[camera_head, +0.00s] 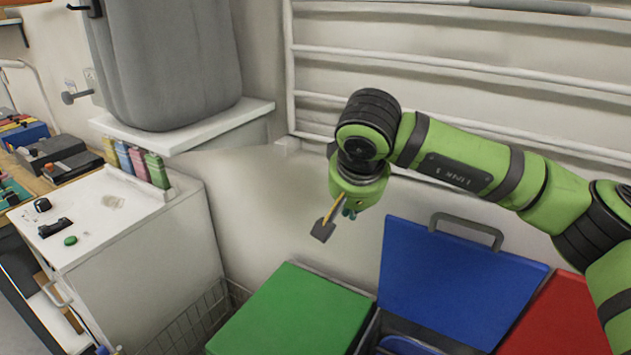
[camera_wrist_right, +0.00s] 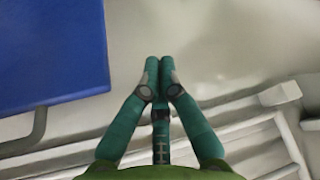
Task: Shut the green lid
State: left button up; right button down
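The green lid (camera_head: 293,318) lies flat over the bin at the lower middle of the head view. No gap shows along its visible edges, and its front edge is cut off by the frame. My right gripper (camera_head: 350,211) is above and behind the green lid's right side, clear of it. The right wrist view shows its teal fingertips (camera_wrist_right: 158,66) together with nothing between them. My left gripper is in neither view.
The blue lid (camera_head: 448,277) stands raised, with a grey handle at its top; it also shows in the wrist view (camera_wrist_right: 50,50). A red lid (camera_head: 565,320) is right of it. A white cabinet (camera_head: 140,260) and wire basket (camera_head: 190,325) stand left of the green lid.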

notch_tip(320, 180, up, 7)
jog(key=p, duration=0.4)
jog(key=shift+r, duration=0.2)
